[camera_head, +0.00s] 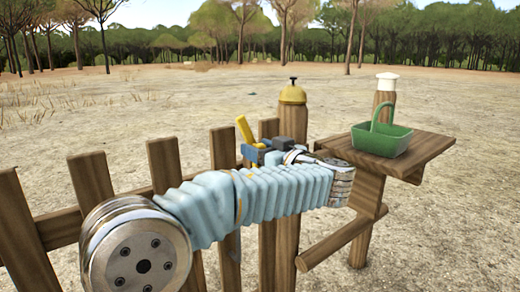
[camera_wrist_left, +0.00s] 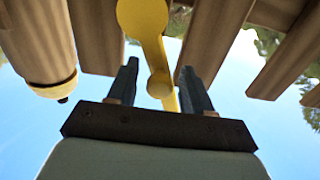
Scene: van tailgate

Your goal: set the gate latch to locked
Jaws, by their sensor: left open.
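The yellow gate latch lever (camera_head: 244,129) sticks up, tilted to the left, at the fence top in the head view. In the left wrist view the latch lever (camera_wrist_left: 148,38) shows a round yellow knob and a narrower bar. My left gripper (camera_head: 262,154) is beside the lever's lower part, partly hidden by my sleeved arm. In the wrist view my left gripper (camera_wrist_left: 160,68) is open, with the lever's bar running between its two dark fingers in the picture; contact cannot be told. My right gripper is not in view.
A wooden picket fence (camera_head: 165,165) runs across the front. A wooden shelf (camera_head: 425,150) holds a green basket (camera_head: 382,138), near a white-capped post (camera_head: 386,84). Open dry ground lies behind.

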